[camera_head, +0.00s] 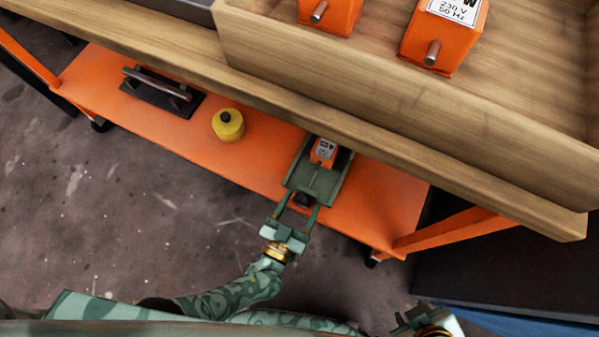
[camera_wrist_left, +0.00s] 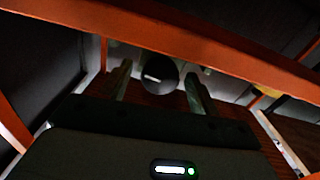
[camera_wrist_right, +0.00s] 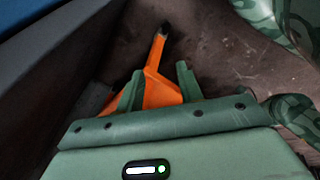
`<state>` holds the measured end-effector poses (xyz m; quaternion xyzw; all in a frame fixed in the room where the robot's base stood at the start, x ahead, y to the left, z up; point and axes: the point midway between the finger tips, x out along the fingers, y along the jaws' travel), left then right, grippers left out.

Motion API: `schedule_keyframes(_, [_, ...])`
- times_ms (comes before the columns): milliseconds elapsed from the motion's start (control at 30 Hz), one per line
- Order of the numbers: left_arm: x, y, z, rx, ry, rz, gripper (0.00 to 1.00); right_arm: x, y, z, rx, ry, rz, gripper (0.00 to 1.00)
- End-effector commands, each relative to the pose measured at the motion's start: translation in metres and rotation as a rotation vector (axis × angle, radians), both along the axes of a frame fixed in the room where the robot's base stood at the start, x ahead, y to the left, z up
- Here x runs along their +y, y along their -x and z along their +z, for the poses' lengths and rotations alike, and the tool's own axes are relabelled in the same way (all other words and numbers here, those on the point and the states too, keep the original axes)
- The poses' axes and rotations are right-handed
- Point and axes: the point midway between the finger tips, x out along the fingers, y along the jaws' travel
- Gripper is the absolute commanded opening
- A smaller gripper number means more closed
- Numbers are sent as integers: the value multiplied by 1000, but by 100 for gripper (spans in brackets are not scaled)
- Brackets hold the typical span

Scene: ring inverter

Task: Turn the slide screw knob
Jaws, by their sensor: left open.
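The slide screw knob (camera_head: 302,200) is dark and sits at the near end of a green slide fixture (camera_head: 325,187) on the orange shelf. In the left wrist view the knob (camera_wrist_left: 160,73) is a dark round shape with a pale mark. My left gripper (camera_head: 298,208) is open, with one finger on each side of the knob; whether they touch it I cannot tell. An orange box (camera_head: 324,151) with a white label sits on the fixture. My right gripper (camera_wrist_right: 160,82) is open and empty in the right wrist view, away from the fixture.
The orange shelf (camera_head: 265,165) also carries a yellow round container (camera_head: 228,125) and a black plate with a bar handle (camera_head: 163,88). A wooden bench edge (camera_head: 400,150) overhangs it. Orange inverters stand in a wooden tray (camera_head: 380,95). An orange frame leg (camera_wrist_right: 156,85) lies beyond my right gripper.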

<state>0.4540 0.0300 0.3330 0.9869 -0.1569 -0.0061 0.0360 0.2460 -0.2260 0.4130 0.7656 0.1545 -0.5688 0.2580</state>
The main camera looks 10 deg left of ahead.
Motion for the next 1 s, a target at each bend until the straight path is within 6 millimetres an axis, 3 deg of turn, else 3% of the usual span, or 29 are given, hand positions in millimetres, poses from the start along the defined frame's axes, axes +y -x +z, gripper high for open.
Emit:
schedule_keyframes(67, [0,0,0,0,0,0,62,0,1,0,1,0,0,36])
schedule_keyframes(100, [0,0,0,0,0,0,56,0,1,0,1,0,0,36])
schedule_keyframes(233, [0,0,0,0,0,0,20,0,1,0,3,-1,0,36])
schedule_keyframes(267, [0,0,0,0,0,0,17,0,1,0,3,-1,0,36])
schedule_keyframes(467, [1,1,-2,20,55,2,17,0,2,-3,7,-1,0,36])
schedule_keyframes(800, [1,1,-2,148,446,2,17,13,-14,6,-59,-57,-21,36])
schedule_keyframes(1000, [1,0,-1,156,473,2,17,14,-15,9,-67,-65,-24,36])
